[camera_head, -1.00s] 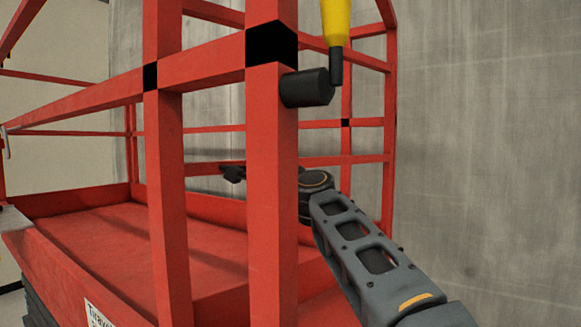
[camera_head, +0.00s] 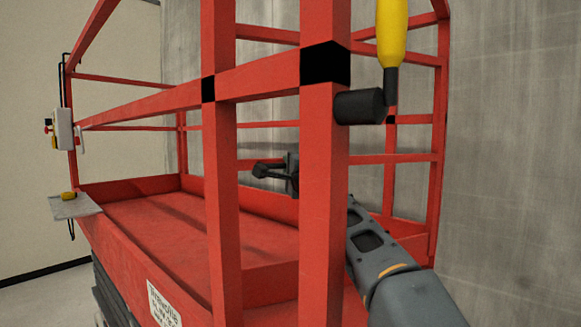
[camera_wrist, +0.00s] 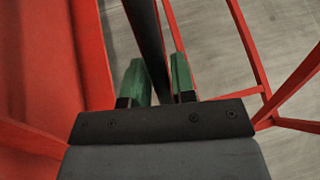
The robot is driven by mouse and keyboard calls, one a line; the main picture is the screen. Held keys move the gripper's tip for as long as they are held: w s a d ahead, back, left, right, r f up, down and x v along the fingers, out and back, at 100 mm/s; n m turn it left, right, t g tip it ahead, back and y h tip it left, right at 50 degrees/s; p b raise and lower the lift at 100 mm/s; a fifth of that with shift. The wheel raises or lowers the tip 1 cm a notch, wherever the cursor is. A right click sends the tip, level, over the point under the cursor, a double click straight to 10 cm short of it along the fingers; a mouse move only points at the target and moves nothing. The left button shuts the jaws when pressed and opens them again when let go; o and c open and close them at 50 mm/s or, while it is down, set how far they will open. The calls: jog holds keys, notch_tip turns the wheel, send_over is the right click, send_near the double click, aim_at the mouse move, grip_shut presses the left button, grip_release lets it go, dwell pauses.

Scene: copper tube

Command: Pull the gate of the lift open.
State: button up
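The lift is a red railed platform (camera_head: 180,235). Two red uprights stand at its near end, a left one (camera_head: 222,200) and a thicker right one (camera_head: 323,200). A yellow handle (camera_head: 392,30) with a black end hangs beside a black cylinder (camera_head: 358,106) on the right upright. I cannot tell which rails form the gate. My gripper (camera_head: 262,170) shows between the uprights, pointing left; the right upright hides part of my arm. In the wrist view, its green fingers (camera_wrist: 158,72) are apart, with a dark bar (camera_wrist: 147,35) running between them. I cannot tell whether they touch it.
A grey concrete wall (camera_head: 510,160) stands behind and to the right of the lift. A control box (camera_head: 63,128) and a small shelf (camera_head: 75,207) are on the lift's left side. Grey floor (camera_wrist: 215,45) shows past the rails in the wrist view.

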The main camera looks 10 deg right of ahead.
jog(key=o, duration=0.3)
jog(key=shift+a, duration=0.1)
jog(key=b+v, duration=0.4)
jog(key=v, duration=0.9)
jog(key=shift+s, duration=0.4)
